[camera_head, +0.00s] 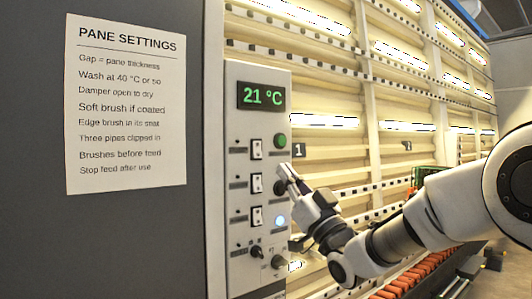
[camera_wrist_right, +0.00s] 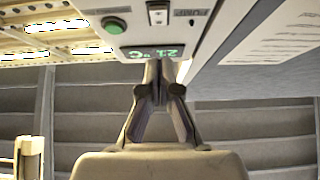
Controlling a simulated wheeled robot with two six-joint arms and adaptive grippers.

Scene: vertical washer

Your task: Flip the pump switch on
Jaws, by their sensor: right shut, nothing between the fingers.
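The pump switch (camera_head: 256,149) is the top white rocker on the grey control panel (camera_head: 242,90), below the green 21 °C display. In the wrist view, which is upside down, this rocker (camera_wrist_right: 157,13) sits by a label that seems to read PUMP. Its on or off position is too small to tell. My right gripper (camera_head: 286,178) is shut and empty, in front of the panel's right side, a little below and right of the pump switch. In the wrist view its fingertips (camera_wrist_right: 161,68) appear near the display; contact cannot be told. My left gripper is not in view.
Two more rockers (camera_head: 256,183) (camera_head: 256,216) sit below. A green button (camera_head: 281,141), a lit blue-white button (camera_head: 280,221) and dark knobs (camera_head: 278,261) share the panel. A settings sheet (camera_head: 125,110) hangs left; the washer's lit frame (camera_head: 350,160) stands right.

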